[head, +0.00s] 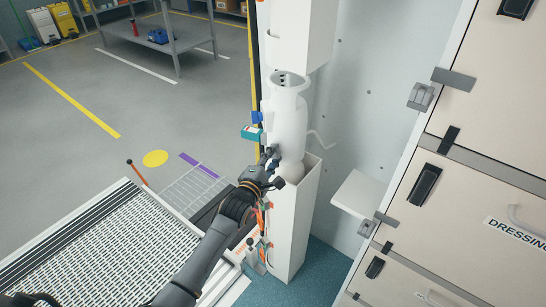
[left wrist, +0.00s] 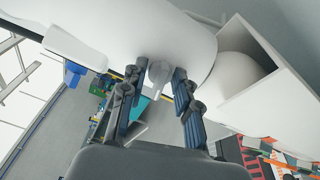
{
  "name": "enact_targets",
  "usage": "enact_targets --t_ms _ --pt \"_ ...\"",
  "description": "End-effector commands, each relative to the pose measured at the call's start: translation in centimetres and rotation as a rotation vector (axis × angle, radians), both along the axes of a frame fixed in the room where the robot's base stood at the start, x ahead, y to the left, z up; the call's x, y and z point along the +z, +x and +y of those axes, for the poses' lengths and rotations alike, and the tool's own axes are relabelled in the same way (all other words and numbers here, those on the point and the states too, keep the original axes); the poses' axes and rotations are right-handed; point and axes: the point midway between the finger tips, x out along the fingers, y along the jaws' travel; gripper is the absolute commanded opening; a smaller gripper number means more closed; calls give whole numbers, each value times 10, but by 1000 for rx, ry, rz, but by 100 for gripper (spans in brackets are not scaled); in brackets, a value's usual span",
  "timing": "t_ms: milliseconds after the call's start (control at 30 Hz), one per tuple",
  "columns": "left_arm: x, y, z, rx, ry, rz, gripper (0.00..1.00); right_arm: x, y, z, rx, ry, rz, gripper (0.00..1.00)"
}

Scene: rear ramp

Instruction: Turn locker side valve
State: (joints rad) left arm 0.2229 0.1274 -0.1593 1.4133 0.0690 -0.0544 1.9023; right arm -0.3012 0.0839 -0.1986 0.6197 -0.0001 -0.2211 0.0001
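A white cylinder (head: 288,125) stands upright in a white open-topped holder (head: 292,225) beside the lockers. In the left wrist view its white side (left wrist: 150,30) fills the top. A small pale grey knob (left wrist: 160,73), apparently the valve, sticks out from that side. My left gripper (head: 273,164) reaches the cylinder's lower left side in the head view. In the left wrist view its two fingers (left wrist: 160,82) stand on either side of the knob, seemingly with narrow gaps. In the head view the knob cannot be made out behind the fingers. My right gripper is not in view.
Tan lockers (head: 470,170) with dark latches fill the right. A small white shelf (head: 358,195) juts out nearby. A teal box (head: 251,132) sits left of the cylinder. A textured ramp (head: 95,255) lies lower left. Grey floor beyond is mostly clear up to a metal shelf (head: 165,40).

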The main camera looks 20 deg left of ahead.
Motion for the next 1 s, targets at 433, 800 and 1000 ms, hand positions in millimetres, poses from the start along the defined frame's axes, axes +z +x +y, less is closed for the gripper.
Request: enact_targets --t_ms 433,800,1000 --pt "0 -1 0 0 1 1 0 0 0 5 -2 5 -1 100" --pt "0 -1 0 0 116 -18 0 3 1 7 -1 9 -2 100" --pt "-1 -1 0 0 274 -46 0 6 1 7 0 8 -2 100"
